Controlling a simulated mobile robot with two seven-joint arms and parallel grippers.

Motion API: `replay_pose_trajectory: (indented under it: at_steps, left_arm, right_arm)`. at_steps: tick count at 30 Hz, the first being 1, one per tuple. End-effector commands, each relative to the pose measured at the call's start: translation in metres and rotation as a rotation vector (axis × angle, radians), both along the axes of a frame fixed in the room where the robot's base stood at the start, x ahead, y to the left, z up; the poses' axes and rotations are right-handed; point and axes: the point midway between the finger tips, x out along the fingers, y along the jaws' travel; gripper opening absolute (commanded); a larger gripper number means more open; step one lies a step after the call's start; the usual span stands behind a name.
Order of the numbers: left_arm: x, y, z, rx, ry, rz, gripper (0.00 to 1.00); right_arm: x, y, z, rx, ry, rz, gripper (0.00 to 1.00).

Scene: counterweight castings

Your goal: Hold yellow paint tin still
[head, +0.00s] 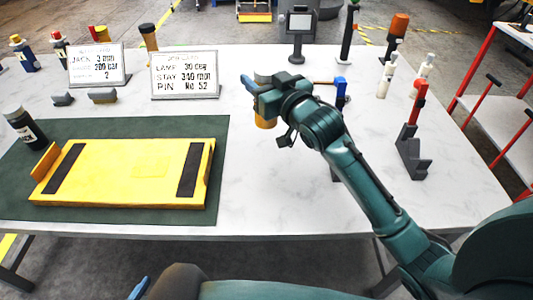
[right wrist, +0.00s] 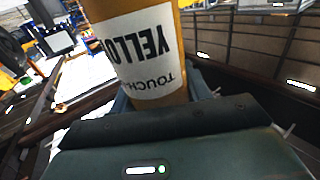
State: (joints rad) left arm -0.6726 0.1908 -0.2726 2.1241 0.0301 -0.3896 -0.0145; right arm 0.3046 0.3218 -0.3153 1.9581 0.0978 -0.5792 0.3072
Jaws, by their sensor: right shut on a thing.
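The yellow paint tin (head: 265,123) is in my right gripper (head: 262,92), over the middle of the white table in the head view. Its grey top shows above the jaws and its yellow lower part below them. In the right wrist view the tin (right wrist: 185,22) fills the space between the jaws (right wrist: 160,95), its white label reading upside down. My right gripper is shut on it. I cannot tell whether its base touches the table. What looks like a blue finger of my left gripper (head: 139,289) shows at the bottom edge; the rest is hidden.
A yellow board (head: 130,172) with two dark strips lies on a green mat (head: 222,130) at left. Two sign cards (head: 185,75) stand behind. A blue-topped item (head: 341,86) is close right of the gripper. A dark stepped block (head: 411,155) stands further right.

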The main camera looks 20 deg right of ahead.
Motion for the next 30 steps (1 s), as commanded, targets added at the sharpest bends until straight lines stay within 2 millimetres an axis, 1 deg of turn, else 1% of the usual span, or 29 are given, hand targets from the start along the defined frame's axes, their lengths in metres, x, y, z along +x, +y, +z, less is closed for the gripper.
replay_pose_trajectory:
  at_steps: [3,5,8,12,15,18,26,28,30]
  left_arm:
    - [0.0,0.001,0.0,0.001,-0.001,0.0,0.9]
    - [0.001,0.001,0.0,0.001,-0.002,0.001,0.9]
    - [0.001,0.002,-0.001,0.002,-0.001,0.003,0.9]
    - [0.001,0.002,-0.003,0.0,-0.001,0.005,0.9]
    - [0.001,0.002,-0.004,-0.004,0.0,0.008,0.9]
    - [0.002,0.001,-0.003,-0.008,0.0,0.011,0.9]
    - [0.002,0.001,-0.003,-0.012,0.001,0.015,0.9]
    - [0.002,0.001,-0.004,-0.013,0.0,0.015,0.9]
    - [0.002,0.001,-0.005,-0.014,0.0,0.015,0.9]
  right_arm:
    - [0.0,0.0,0.002,0.001,-0.005,0.0,0.0]
    - [0.0,0.0,-0.002,0.001,-0.003,0.0,0.0]
    - [0.0,0.0,-0.018,0.002,0.001,0.0,0.0]
    - [-0.001,0.0,-0.045,0.002,0.001,-0.001,0.0]
    - [0.0,0.0,-0.056,0.003,-0.002,0.0,0.0]
    - [0.0,0.0,-0.061,0.003,-0.005,0.0,0.0]
    - [0.0,0.0,-0.061,0.002,-0.006,0.0,0.0]
    - [-0.001,0.0,-0.068,0.002,-0.003,0.0,0.0]
    - [-0.001,0.0,-0.079,0.002,0.0,0.0,0.0]
